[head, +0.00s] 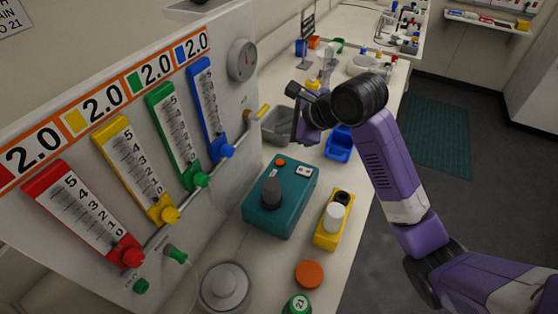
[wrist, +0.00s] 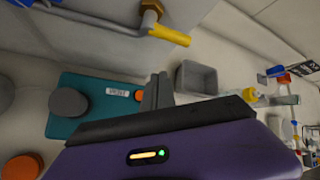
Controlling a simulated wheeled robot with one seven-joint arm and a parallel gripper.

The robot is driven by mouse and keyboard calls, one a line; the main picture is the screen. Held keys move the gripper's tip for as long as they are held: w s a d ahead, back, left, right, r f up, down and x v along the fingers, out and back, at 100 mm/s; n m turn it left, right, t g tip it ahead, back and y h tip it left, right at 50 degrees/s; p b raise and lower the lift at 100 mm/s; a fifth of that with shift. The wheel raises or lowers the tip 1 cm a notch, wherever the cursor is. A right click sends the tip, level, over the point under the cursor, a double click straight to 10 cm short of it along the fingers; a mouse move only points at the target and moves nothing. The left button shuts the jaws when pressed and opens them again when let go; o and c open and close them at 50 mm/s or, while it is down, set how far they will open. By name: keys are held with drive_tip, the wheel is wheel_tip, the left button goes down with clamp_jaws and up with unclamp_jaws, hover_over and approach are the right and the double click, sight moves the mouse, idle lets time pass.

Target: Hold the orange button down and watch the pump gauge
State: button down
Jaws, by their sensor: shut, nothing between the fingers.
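The button also shows in the wrist view (wrist: 68,103). My gripper (wrist: 158,91) is shut and empty, with its grey fingers just right of the teal box in that view, apart from the button. In the head view my gripper (head: 288,138) hangs above the counter beyond the box. A round grey gauge (head: 242,60) is on the panel; its needle is too small to read.
The panel holds red, yellow, green and blue flow tubes with knobs. A yellow-tipped valve (head: 264,112) juts out near a grey bin (head: 278,125). A yellow holder (head: 333,219) and a loose orange disc (head: 309,273) lie on the counter. A blue bin (head: 339,143) stands beyond.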

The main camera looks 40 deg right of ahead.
drive_tip(key=b, duration=0.7)
hover_over(283, 163)
wheel_tip(283, 163, down, 7)
drive_tip(key=shift+r, duration=0.15)
drive_tip(key=shift+f+b, duration=0.45)
drive_tip(key=shift+f, duration=0.6)
drive_tip(key=shift+f, duration=0.1)
idle(0.7)
drive_tip(key=shift+f, duration=0.25)
drive_tip(key=shift+f+p, duration=0.3)
drive_tip(key=shift+f, duration=0.15)
idle(1.5)
drive_tip(key=shift+r, duration=0.15)
drive_tip(key=shift+r+p, duration=0.75)
drive_tip(key=shift+p, duration=0.55)
wheel_tip(283, 163, up, 5)
drive_tip(key=p, duration=0.6)
